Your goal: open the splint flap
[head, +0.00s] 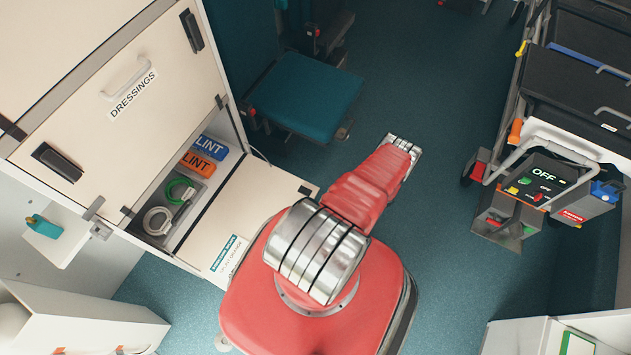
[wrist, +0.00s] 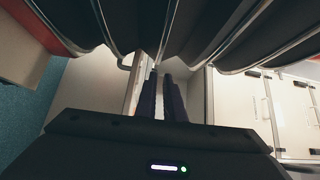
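No flap in view has a label that I can read as splint. In the head view a closed cream flap marked DRESSINGS (head: 95,95) has a pale bar handle (head: 127,77) and dark latches. Below it a compartment stands open, and a cream panel (head: 255,210) lies out flat from it, with a teal label (head: 230,256) too small to read. In the wrist view the two dark fingers of my gripper (wrist: 161,76) are close together, with a narrow pale strip between them. I cannot tell whether they hold anything. The head view does not show the fingers.
The open compartment holds a blue LINT box (head: 209,147), an orange LINT box (head: 198,167) and coiled tubes (head: 172,200). A teal seat (head: 305,97) stands behind. At right are a black device marked OFF (head: 540,180) and a stretcher. Blue floor (head: 455,240) between is clear.

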